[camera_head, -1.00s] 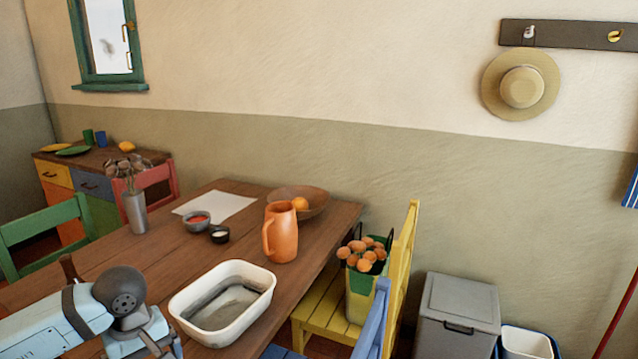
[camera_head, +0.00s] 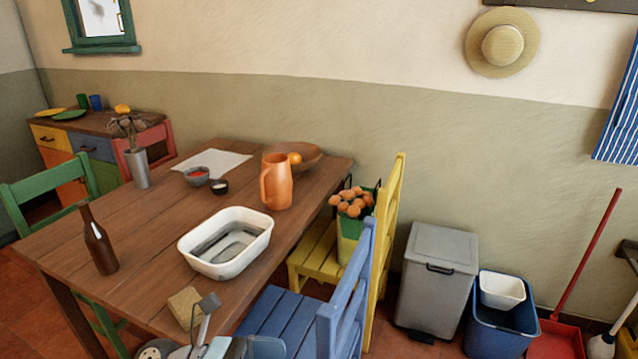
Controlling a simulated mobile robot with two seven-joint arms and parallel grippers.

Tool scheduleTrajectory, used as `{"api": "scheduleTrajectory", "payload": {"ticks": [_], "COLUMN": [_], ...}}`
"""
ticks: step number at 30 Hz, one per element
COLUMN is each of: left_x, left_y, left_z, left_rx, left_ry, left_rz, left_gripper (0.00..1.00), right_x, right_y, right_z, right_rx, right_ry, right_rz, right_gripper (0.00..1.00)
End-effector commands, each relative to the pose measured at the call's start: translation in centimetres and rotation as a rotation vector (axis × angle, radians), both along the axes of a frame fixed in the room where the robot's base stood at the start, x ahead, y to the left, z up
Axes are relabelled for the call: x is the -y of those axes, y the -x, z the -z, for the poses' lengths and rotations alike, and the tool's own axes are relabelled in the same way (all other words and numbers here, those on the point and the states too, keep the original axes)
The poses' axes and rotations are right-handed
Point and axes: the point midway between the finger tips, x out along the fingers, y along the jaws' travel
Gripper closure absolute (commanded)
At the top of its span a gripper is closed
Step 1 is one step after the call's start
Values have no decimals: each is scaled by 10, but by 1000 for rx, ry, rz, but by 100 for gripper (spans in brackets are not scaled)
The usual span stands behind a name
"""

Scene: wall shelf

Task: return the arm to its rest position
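Part of my arm, which looks like the left one, shows low at the bottom edge. Its gripper (camera_head: 207,306) appears as a grey piece beside a tan sponge (camera_head: 184,306) at the table's front edge. I cannot tell whether they touch. The finger opening does not show clearly, and I see nothing held in it. The rest of this arm is cut off by the frame. My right gripper is not in view.
The wooden table (camera_head: 115,232) holds a brown bottle (camera_head: 98,241), a white basin (camera_head: 226,243), an orange jug (camera_head: 276,182), bowls and a vase. Blue (camera_head: 346,290) and yellow (camera_head: 390,225) chairs stand at its right. A grey bin (camera_head: 437,280) stands farther right.

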Motion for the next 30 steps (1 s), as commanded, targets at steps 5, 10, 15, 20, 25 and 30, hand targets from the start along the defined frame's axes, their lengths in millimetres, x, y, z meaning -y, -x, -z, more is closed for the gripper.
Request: {"api": "scheduleTrajectory", "payload": {"ticks": [5, 10, 15, 20, 25, 30], "left_x": [-13, -59, -90, -102, -105, -107], "left_y": [-18, -25, 6, 50, 76, 77], "left_z": [-5, 57, 134, 189, 188, 159], "left_rx": [-751, -1483, -2037, -2406, 2451, 2451], "left_ry": [524, 974, 1312, 1549, -1581, -1582], "left_rz": [-328, -595, -783, -910, 923, 939], "left_gripper": [1, 1, 1, 1, 1, 1], "right_x": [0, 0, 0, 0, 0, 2], "right_y": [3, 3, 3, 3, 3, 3], "right_z": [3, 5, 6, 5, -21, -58], "right_rx": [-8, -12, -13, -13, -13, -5], "right_ry": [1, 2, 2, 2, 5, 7], "right_rz": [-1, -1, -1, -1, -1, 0], "right_gripper": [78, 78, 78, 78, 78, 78]}}
